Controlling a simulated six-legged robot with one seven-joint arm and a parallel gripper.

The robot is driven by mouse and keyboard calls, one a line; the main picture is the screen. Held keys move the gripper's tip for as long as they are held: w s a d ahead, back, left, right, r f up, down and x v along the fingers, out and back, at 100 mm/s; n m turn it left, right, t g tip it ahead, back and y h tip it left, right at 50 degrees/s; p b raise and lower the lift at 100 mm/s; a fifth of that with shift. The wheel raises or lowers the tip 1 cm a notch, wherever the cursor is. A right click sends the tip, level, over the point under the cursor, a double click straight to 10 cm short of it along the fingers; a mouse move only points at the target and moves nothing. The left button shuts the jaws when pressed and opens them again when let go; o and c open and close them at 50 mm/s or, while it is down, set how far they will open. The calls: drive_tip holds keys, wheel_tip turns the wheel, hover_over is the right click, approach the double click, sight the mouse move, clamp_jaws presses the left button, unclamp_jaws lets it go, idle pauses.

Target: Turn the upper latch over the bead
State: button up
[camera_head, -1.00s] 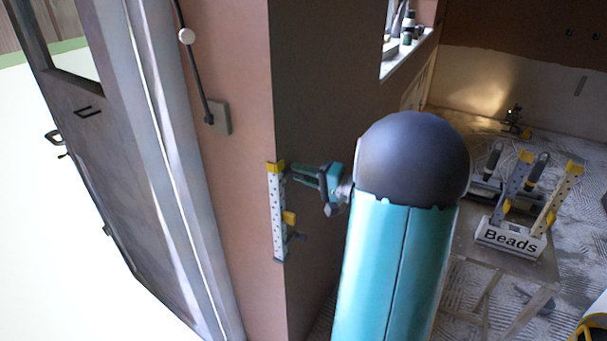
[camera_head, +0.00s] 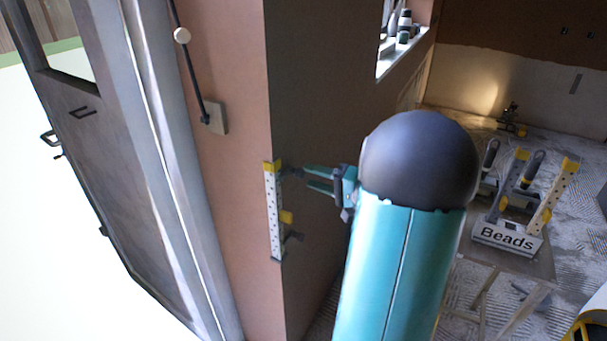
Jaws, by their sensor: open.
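The bead (camera_head: 273,215) is a pale perforated strip standing upright along the wall corner, with a yellow piece at its top. The upper latch (camera_head: 293,174) is a small dark piece near the bead's top, on the shaded wall side. Whether it lies over the bead is too small to tell. A lower latch (camera_head: 295,237) sticks out to the right near the bead's bottom. My gripper (camera_head: 306,177) is open, its two teal fingers pointing left just right of the upper latch. I see no contact between them.
A box marked Beads (camera_head: 507,238) stands on a trestle table at right. A switch plate (camera_head: 214,118) is on the wall at upper left. My arm hides part of the shaded wall.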

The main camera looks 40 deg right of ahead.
drive_tip(key=v, duration=0.9)
drive_tip(key=shift+s, duration=0.15)
drive_tip(key=shift+a, duration=0.1)
drive_tip(key=w+a+n+g+y, duration=0.35)
drive_tip(key=a+g, duration=0.55)
drive_tip(key=a, duration=1.1)
drive_tip(key=s+a+r+n+g+h, duration=0.1)
drive_tip(key=s+a+n+h, duration=0.2)
drive_tip(key=a+h, duration=0.2)
drive_tip(key=s+a+r+n+g+h, duration=0.1)
drive_tip(key=s+a+n+h, duration=0.3)
drive_tip(key=a, duration=0.6)
drive_tip(key=shift+s+a+h, duration=0.15)
drive_tip(key=shift+a+h, duration=0.15)
drive_tip(key=shift+h, duration=0.05)
